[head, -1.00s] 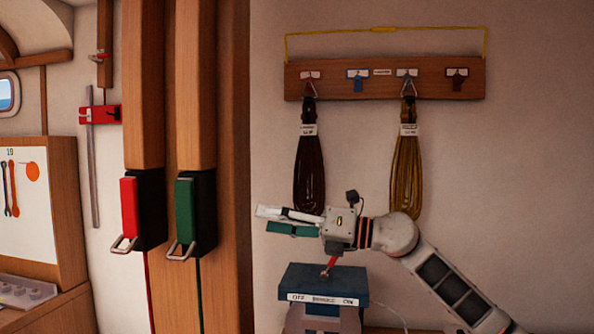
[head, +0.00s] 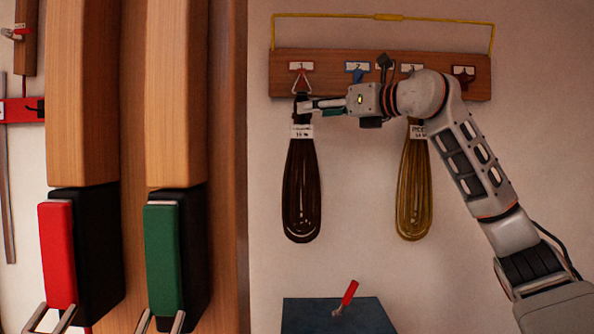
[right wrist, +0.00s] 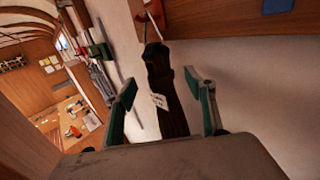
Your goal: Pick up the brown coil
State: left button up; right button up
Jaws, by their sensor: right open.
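The brown coil (head: 301,190) hangs from the first hook of a wooden rack (head: 440,84), with a white label near its top. My right gripper (head: 312,106) is at the coil's upper end, just above the label. In the right wrist view the coil (right wrist: 170,97) runs between the two green-padded fingers (right wrist: 165,105), which are open and apart on either side of it. I see no finger closed on it. My left gripper is not in view.
A lighter, yellow-brown coil (head: 413,195) hangs from the third hook, partly behind my right arm. A blue box with a red lever (head: 345,297) stands below. Wooden posts with a red handle (head: 58,255) and a green handle (head: 162,260) are at left.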

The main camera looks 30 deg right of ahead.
jog(key=x, duration=0.4)
jog(key=p+x, duration=0.1)
jog(key=x, duration=0.1)
jog(key=shift+a+f, duration=0.1)
jog(key=shift+f, duration=0.2)
jog(key=shift+c, duration=0.7)
jog(key=c, duration=1.2)
grip_shut()
jog(key=shift+s, duration=0.1)
